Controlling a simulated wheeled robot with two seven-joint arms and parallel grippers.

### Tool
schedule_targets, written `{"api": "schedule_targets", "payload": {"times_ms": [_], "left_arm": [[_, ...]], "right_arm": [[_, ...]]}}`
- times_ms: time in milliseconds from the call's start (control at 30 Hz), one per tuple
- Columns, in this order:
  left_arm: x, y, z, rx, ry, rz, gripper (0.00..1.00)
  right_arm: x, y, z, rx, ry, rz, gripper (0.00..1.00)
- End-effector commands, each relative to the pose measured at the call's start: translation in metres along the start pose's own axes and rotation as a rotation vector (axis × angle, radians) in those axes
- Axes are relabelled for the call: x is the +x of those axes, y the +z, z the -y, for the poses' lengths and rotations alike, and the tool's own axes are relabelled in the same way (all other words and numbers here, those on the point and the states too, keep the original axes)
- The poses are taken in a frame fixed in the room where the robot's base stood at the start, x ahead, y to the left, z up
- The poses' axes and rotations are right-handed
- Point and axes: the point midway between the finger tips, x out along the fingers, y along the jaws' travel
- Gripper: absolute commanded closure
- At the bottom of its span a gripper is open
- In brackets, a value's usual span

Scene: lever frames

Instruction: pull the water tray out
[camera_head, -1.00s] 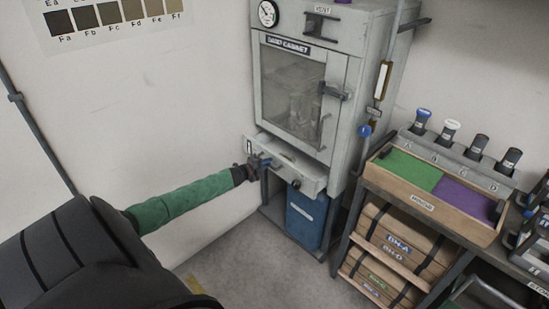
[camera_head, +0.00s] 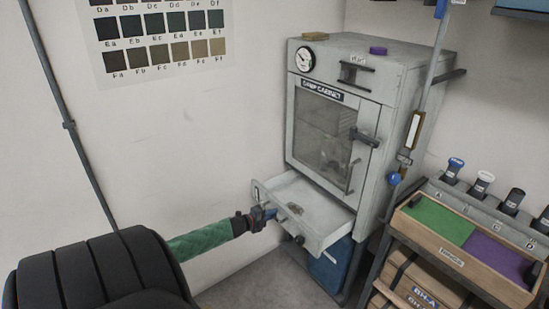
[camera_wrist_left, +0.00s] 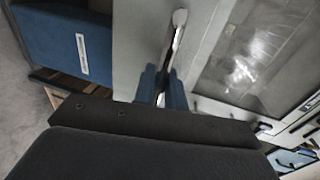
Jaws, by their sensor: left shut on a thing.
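The water tray (camera_head: 315,205) is a grey drawer under the damp cabinet (camera_head: 335,120). It stands partly out of the cabinet, and its open inside shows in the head view. My left gripper (camera_head: 268,215) is at the tray's front, shut on its handle. In the left wrist view the blue fingers (camera_wrist_left: 155,85) close around a slim metal bar, the tray's handle (camera_wrist_left: 178,35). The fingers hide part of the handle. My right gripper is not in view.
A blue bin (camera_head: 330,268) stands below the tray. A wall with a colour chart (camera_head: 160,40) is at the left.

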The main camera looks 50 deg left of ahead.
Motion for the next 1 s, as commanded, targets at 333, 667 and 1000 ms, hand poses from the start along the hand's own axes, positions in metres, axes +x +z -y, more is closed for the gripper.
{"api": "schedule_targets", "payload": {"times_ms": [333,667,1000], "left_arm": [[-0.001,0.0,-0.001,0.0,0.001,0.0,1.0],[0.0,0.0,-0.001,0.0,0.0,0.0,0.71],[-0.018,0.0,-0.003,0.0,0.001,0.0,0.71]], "right_arm": [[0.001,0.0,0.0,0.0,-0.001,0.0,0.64],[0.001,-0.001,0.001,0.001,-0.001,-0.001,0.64],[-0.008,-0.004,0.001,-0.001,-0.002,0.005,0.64]]}}
